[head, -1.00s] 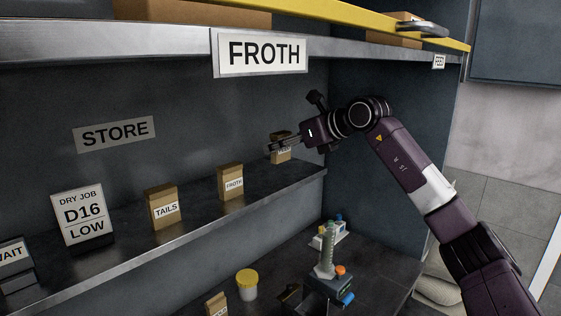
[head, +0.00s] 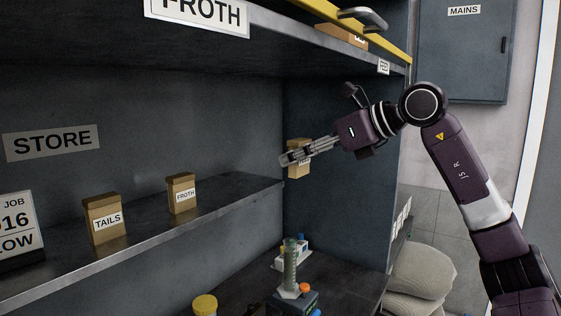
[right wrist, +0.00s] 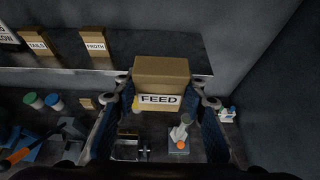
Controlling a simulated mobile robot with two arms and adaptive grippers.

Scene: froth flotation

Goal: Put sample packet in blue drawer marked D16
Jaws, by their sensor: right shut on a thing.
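A brown sample packet labelled FEED (right wrist: 158,99) is between the two fingers of my right gripper (head: 291,157). In the head view the packet (head: 299,172) is upright, with the fingers across its label. It appears clear of the shelf, near the shelf's right end. In the right wrist view the fingers lie on both sides of it. The job sign (head: 18,220) at the left edge is partly cut off; "JOB", "16" and "LOW" can be read. No blue drawer marked D16 shows. My left gripper is not in view.
The shelf (head: 150,222) holds a TAILS packet (head: 105,218) and a FROTH packet (head: 182,192). On the lower bench stand a green cylinder device (head: 291,270) and a yellow-lidded jar (head: 204,305). A dark side wall is behind the gripper. Pale sacks (head: 420,275) lie at right.

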